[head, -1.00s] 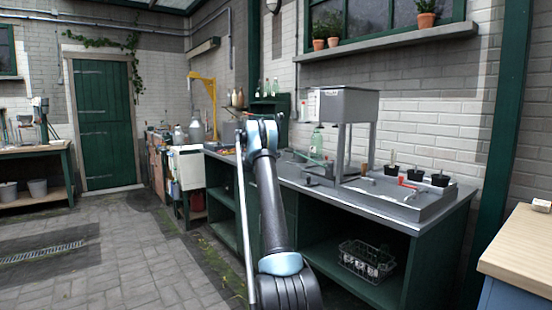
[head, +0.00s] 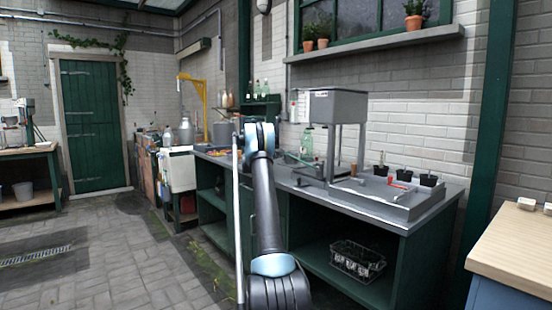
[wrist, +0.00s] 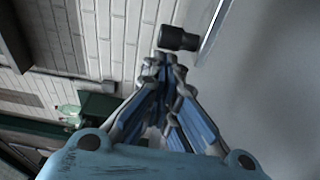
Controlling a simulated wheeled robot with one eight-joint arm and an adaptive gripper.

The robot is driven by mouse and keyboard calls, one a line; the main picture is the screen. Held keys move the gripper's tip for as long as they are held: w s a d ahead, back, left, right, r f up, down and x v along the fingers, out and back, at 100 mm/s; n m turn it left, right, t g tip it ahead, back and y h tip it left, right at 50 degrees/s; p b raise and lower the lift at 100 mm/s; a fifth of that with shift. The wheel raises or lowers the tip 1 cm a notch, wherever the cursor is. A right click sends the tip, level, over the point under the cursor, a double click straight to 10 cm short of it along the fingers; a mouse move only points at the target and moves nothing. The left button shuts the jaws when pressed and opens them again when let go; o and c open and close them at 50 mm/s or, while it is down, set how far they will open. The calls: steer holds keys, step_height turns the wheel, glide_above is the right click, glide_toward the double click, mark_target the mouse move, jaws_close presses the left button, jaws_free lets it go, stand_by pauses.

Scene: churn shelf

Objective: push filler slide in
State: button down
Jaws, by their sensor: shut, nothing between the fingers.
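The filler (head: 337,106), a grey metal tank on legs, stands on the bench against the brick wall in the head view. A green-tinted bottle (head: 306,145) is beside its left leg. In the wrist view a black cylindrical knob (wrist: 178,38) sits by a pale metal edge of a large grey surface; it may be the slide's handle, but I cannot be sure. My gripper (wrist: 162,62) is shut and empty, its tips just below the knob in the picture. I cannot tell whether they touch. In the head view my arm hides the gripper.
The bench (head: 420,219) has a raised grey tray with small black pots (head: 428,179) at its right end. A wire crate (head: 357,260) is on the shelf below. A wooden-topped counter (head: 515,245) stands at front right. The paved floor (head: 120,250) at left is clear.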

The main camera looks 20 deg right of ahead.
steer(key=shift+s, duration=0.1)
stand_by(0.3)
steer(key=s+d, duration=0.1)
steer(key=s, duration=0.2)
steer(key=s+d, duration=0.1)
steer(key=s, duration=0.2)
steer(key=s+d, duration=0.1)
steer(key=s, duration=0.2)
steer(key=shift+s+d, duration=0.1)
steer(key=shift+d, duration=0.1)
